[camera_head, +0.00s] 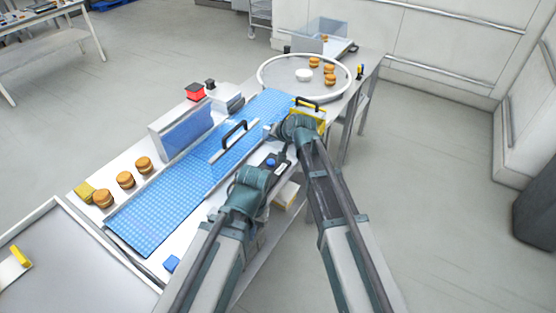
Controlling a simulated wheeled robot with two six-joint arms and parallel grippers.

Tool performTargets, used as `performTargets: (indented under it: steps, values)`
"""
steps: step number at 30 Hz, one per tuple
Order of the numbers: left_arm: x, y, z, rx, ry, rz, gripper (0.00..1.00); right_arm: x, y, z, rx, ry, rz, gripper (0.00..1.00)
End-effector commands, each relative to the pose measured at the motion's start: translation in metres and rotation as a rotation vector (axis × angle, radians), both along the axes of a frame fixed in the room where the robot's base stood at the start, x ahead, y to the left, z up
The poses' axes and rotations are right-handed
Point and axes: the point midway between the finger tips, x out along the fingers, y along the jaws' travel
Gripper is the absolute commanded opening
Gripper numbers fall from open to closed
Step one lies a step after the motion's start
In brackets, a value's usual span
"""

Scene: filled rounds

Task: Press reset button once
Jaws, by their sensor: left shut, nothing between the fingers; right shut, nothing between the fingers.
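A small blue button (270,162) shows on a dark unit with a white label at the near edge of the table, close to my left gripper. A red button (195,90) sits on a box at the table's far side. I cannot read which one is marked reset. My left gripper (283,157) is shut and empty beside the blue button; its wrist hides part of the unit, and I cannot tell whether it touches. My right gripper (269,131) is shut and empty above the near edge of the blue belt, close to a black handle.
The blue belt (150,222) runs along the table under a black-handled bar (233,140). Several round filled pieces (126,180) stand left of it; others lie on the white-rimmed round table (262,85). A yellow black-handled item (309,111) stands beyond my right wrist.

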Motion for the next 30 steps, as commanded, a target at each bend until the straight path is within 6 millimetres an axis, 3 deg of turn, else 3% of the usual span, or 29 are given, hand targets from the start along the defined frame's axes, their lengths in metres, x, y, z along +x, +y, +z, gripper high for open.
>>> performTargets:
  steps: [17, 23, 30]
  values:
    - [0.000, 0.000, -0.004, 0.000, 0.000, 0.000, 0.00, 0.003, -0.001, -0.003, 0.008, -0.006, -0.006, 0.00]
    - [0.000, 0.000, -0.019, 0.000, 0.000, 0.001, 0.00, 0.003, -0.001, -0.018, 0.007, -0.006, -0.007, 0.00]
    - [0.000, 0.000, -0.050, 0.000, 0.000, 0.001, 0.00, 0.003, -0.001, -0.049, 0.007, -0.006, -0.007, 0.00]
